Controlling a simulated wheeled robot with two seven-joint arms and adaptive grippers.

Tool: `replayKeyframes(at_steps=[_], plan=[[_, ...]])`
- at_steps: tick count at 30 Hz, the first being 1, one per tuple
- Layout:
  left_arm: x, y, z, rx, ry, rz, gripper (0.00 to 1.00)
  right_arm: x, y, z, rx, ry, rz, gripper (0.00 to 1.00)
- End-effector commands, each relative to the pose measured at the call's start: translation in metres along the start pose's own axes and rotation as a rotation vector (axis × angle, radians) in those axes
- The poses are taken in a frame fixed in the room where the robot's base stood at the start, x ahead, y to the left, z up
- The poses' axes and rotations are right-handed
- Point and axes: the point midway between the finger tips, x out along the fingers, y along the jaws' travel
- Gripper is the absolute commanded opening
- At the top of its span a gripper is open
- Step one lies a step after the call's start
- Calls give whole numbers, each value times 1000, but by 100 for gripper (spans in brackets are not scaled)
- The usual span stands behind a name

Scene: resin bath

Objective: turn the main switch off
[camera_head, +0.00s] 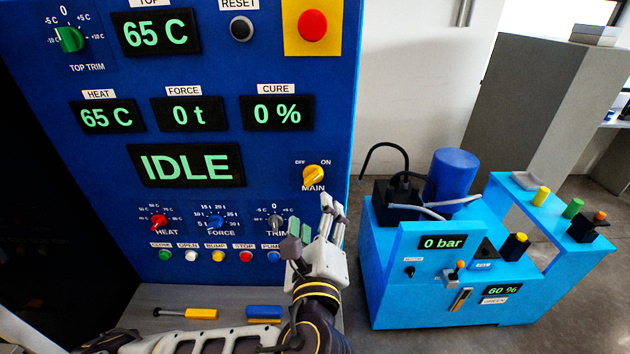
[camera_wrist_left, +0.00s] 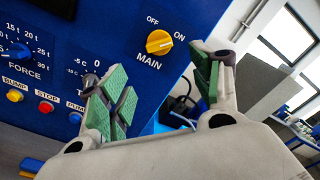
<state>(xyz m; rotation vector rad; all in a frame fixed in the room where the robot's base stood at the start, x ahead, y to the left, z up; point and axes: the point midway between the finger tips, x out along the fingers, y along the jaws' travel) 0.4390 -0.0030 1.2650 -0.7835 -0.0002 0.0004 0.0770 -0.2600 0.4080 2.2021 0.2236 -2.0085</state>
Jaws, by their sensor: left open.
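The main switch (camera_head: 314,176) is a yellow rotary knob on the blue control panel, with OFF marked at its upper left and ON at its upper right. Its handle points toward ON. It also shows in the left wrist view (camera_wrist_left: 159,42), above and between the fingers. My left gripper (camera_head: 312,226) is open and empty, just below the switch in the head view. Its green-padded fingers (camera_wrist_left: 160,88) are spread apart in the left wrist view, and neither appears to touch the knob. My right gripper is not in view.
The TRIM knob (camera_head: 275,222) and a row of push buttons lie close left of my left gripper. A red emergency button (camera_head: 312,26) on yellow is above. A light-blue pump unit (camera_head: 390,290) stands to the right. A yellow-handled tool (camera_head: 190,313) lies on the ledge below.

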Motion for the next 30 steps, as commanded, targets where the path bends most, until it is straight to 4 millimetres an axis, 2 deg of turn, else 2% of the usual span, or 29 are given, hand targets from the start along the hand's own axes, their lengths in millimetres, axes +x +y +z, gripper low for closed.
replayKeyframes(at_steps=[21, 30], plan=[[94, -1, 2, -1, -1, 0, 64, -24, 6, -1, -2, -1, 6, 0], [116, -1, 1, -1, 0, 0, 64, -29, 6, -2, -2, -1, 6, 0]])
